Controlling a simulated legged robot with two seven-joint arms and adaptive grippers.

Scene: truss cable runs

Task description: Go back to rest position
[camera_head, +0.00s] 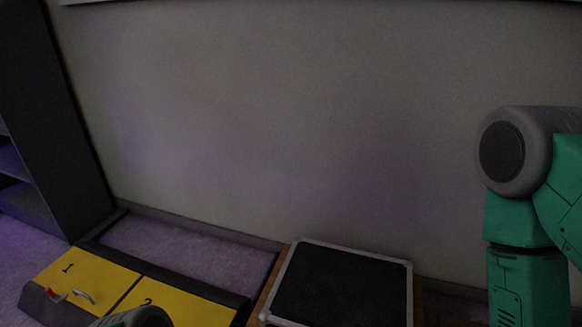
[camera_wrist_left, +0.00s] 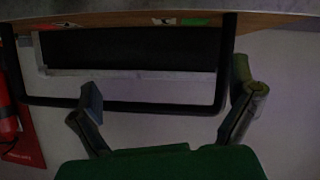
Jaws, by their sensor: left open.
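My left gripper (camera_wrist_left: 166,90) shows in the left wrist view with its two fingers spread wide. It is open, with nothing held between the fingers. A dark bar (camera_wrist_left: 150,107) crosses the picture behind the fingers; I cannot tell how far away it is. In the head view only a small rounded part of my left arm shows at the bottom edge, and its gripper is out of the picture. My right arm, green with a grey joint, stands at the right of the head view; its gripper is not seen.
A black-topped case with silver edges (camera_head: 345,285) lies at the bottom centre. Yellow panels (camera_head: 85,280), marked 1 and 2, lie to its left. A dark shelf (camera_head: 50,110) stands far left against a bare wall (camera_head: 270,120). A red object (camera_wrist_left: 8,120) shows at the wrist view's left edge.

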